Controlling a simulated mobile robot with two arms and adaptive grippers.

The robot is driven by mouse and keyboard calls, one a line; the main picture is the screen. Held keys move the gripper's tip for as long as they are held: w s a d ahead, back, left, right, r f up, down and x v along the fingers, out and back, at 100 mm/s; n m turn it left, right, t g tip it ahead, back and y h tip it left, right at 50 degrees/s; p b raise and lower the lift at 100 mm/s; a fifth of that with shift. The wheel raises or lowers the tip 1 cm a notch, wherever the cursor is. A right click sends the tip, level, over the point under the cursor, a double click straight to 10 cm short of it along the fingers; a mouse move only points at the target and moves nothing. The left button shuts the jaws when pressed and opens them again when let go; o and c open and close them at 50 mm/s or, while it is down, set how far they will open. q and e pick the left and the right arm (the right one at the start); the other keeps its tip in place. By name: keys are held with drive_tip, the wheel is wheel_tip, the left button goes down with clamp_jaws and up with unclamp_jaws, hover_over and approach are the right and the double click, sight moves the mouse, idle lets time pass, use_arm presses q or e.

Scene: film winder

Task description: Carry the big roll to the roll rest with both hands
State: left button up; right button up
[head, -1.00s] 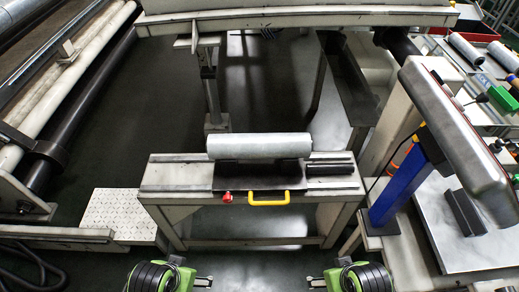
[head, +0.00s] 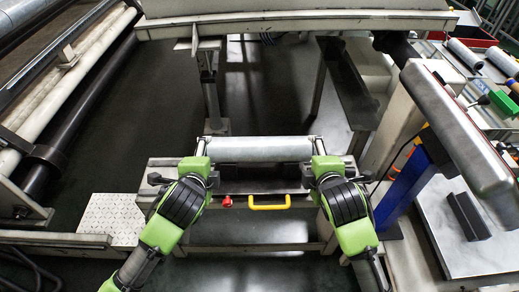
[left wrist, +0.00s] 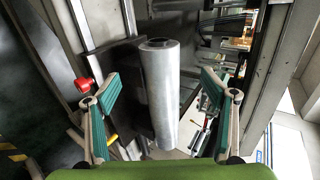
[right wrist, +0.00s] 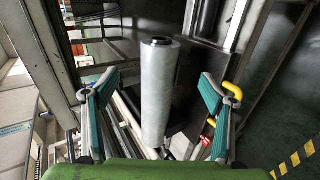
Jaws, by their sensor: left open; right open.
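The big roll (head: 260,149), a pale grey cylinder, lies level on a dark cradle on the bench in the head view. My left gripper (head: 203,147) is at its left end and my right gripper (head: 318,147) at its right end. In the left wrist view the open fingers stand on both sides of the roll (left wrist: 161,95), with gaps. In the right wrist view the roll (right wrist: 157,95) also stands between open fingers, apart from both. I cannot tell which structure is the roll rest.
The bench has a red knob (head: 226,202) and a yellow handle (head: 270,203) at its front. Long rollers (head: 75,88) run along the left. A grey-topped machine with a blue post (head: 405,190) stands on the right. Dark floor (head: 160,85) is open behind the bench.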

sight(215, 148)
use_arm(q)
drive_tip(key=shift+s, duration=0.1)
use_arm(e)
drive_tip(key=shift+s, duration=0.1)
use_arm(q)
drive_tip(key=x, duration=1.4)
drive_tip(key=shift+a+r, duration=0.1)
use_arm(e)
drive_tip(key=x, duration=1.4)
use_arm(q)
clamp_jaws()
use_arm(e)
clamp_jaws()
use_arm(q)
drive_tip(key=shift+r, duration=0.25)
use_arm(e)
drive_tip(key=shift+r, duration=0.3)
